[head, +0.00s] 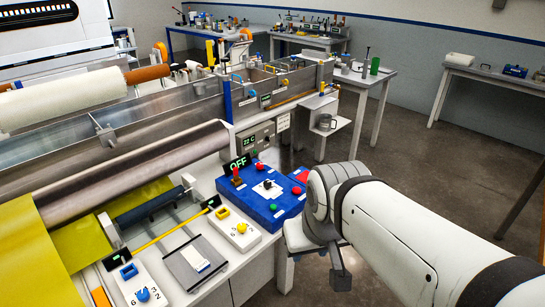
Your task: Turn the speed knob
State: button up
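A blue control box (262,208) sits at the machine's front corner. It carries a small black knob on a white plate (267,186), a red-topped lever (237,178), and green and red buttons. A display (238,163) behind it reads OFF. Left of it, a white box has a yellow knob (241,228) with numbers around it. Further left, another numbered white box has a blue knob (143,295). No legible label tells which is the speed knob. My gripper (340,272) is right of and below the blue box, apart from it, mostly hidden behind my wrist; its opening does not show.
A roller (140,172) and a yellow sheet (62,235) lie along the machine. A grey clipboard-like plate (197,262) lies between the knob boxes. A long metal bath (170,115) stands behind. Side tables (365,82) stand at the back. The floor at right is open.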

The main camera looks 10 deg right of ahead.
aim_at(267, 184)
jog(key=z, duration=0.1)
jog(key=i, duration=1.35)
jog(key=u, duration=0.55)
